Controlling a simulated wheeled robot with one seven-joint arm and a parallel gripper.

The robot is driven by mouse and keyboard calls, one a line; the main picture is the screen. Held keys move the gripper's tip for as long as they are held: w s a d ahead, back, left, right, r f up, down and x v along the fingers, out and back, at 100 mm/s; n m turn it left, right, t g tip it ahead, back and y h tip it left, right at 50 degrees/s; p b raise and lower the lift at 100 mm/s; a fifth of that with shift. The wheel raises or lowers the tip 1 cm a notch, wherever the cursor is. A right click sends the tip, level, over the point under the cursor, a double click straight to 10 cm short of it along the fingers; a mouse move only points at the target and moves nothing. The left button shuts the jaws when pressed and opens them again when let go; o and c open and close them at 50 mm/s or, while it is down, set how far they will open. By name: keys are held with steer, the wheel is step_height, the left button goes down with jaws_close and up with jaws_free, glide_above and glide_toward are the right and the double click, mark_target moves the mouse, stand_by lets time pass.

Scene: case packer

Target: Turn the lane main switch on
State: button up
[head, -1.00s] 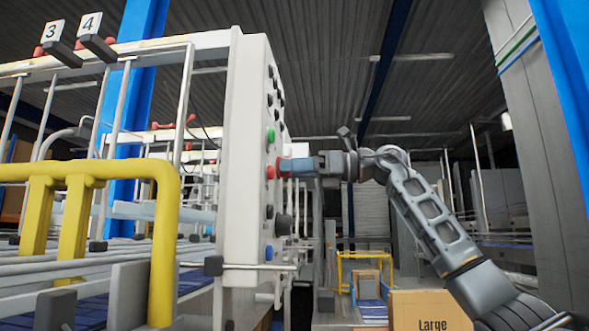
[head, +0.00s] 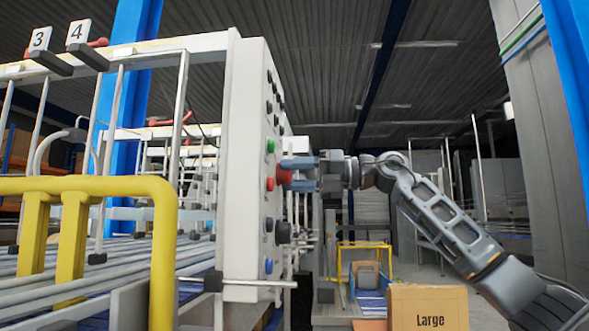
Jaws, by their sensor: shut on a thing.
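The control panel (head: 246,170) is a tall white box, seen nearly edge-on, left of the middle of the head view. Its right-hand face carries a column of dark knobs and coloured buttons. A red rotary knob (head: 284,176) sticks out from that face at mid height; it looks like the main switch, but its label cannot be read. My gripper (head: 291,173) reaches in from the right, level with the knob. Its bluish fingers are shut on the red knob, one above and one below. The knob's pointer position is hidden.
A green button (head: 270,146) and a red button (head: 269,184) sit beside the knob. A yellow guard rail (head: 164,250) and conveyor rods stand at the left. A cardboard box marked Large (head: 428,306) is at the lower right, below my arm.

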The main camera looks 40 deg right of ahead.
steer(key=shift+d+r+m+p, duration=0.1)
steer(key=shift+m+p, duration=0.95)
steer(key=shift+m, duration=0.95)
steer(key=shift+r+m+p, duration=0.1)
steer(key=shift+m+p, duration=0.9)
steer(key=shift+m, duration=1)
steer(key=o, duration=1.1)
steer(key=shift+f, duration=0.1)
steer(key=shift+c, duration=0.2)
steer(key=shift+s, duration=0.1)
steer(key=b+v, duration=0.1)
steer(key=v, duration=0.6)
steer(key=shift+s+d, duration=0.2)
steer(key=shift+s, duration=0.05)
